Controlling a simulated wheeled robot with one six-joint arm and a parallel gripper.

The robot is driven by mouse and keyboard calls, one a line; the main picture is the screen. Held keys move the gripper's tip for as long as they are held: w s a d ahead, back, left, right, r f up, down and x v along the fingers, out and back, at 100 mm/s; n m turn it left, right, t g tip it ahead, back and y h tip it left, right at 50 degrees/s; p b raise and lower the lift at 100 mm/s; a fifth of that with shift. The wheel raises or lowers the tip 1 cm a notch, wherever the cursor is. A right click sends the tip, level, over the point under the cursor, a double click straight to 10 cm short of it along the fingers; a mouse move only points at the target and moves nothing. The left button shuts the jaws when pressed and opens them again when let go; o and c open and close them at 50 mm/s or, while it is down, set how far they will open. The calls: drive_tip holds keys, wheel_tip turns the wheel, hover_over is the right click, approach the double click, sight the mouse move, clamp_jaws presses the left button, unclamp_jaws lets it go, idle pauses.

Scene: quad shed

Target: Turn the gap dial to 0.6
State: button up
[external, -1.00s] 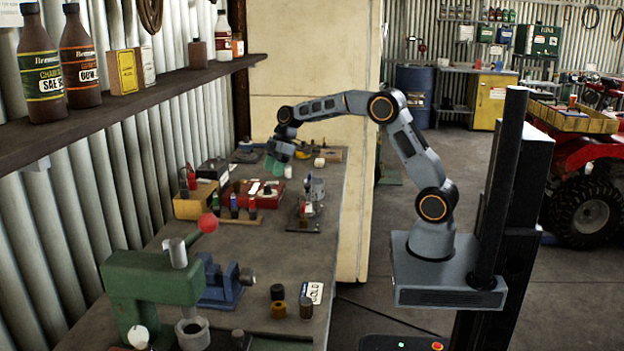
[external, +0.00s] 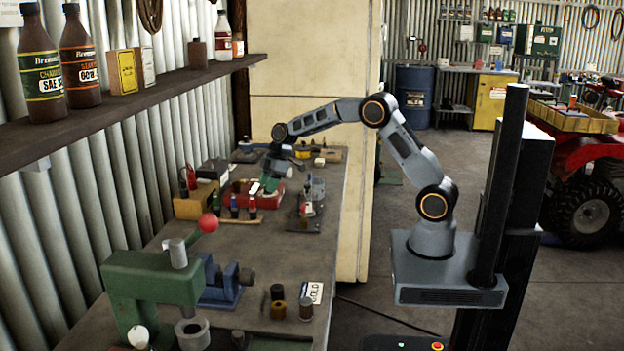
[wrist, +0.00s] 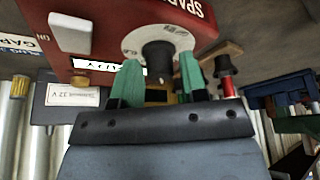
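The gap dial is a black knob (wrist: 158,57) on a round white scale plate (wrist: 135,42) on the red box (wrist: 100,12), whose lettering begins "SPAR". The scale marks are too small to read, so I cannot tell the setting. My gripper (wrist: 157,78) has green fingers that stand apart, one on each side of the knob in the picture. I cannot tell whether either touches it. In the external view, my gripper (external: 270,184) is low at the red box (external: 284,189), and the knob is hidden or too small to make out.
A white switch-like block (wrist: 70,33) is on the red box. A box labelled 12 V (wrist: 72,97) is at the left. The bench also holds a green press (external: 150,280) and a blue vise (external: 222,288).

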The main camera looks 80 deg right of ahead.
drive_tip(key=c, duration=0.6)
drive_tip(key=shift+f+m+t+b, duration=0.1)
drive_tip(key=shift+m+t+b, duration=0.2)
drive_tip(key=shift+m+b, duration=0.35)
drive_tip(key=shift+m+h, duration=0.5)
drive_tip(key=shift+m, duration=0.45)
drive_tip(key=o, duration=0.9)
drive_tip(key=shift+r, duration=0.2)
drive_tip(key=b+v, duration=0.1)
drive_tip(key=v, duration=1.2)
drive_tip(key=shift+s+r, duration=0.25)
drive_tip(key=shift+r, duration=0.05)
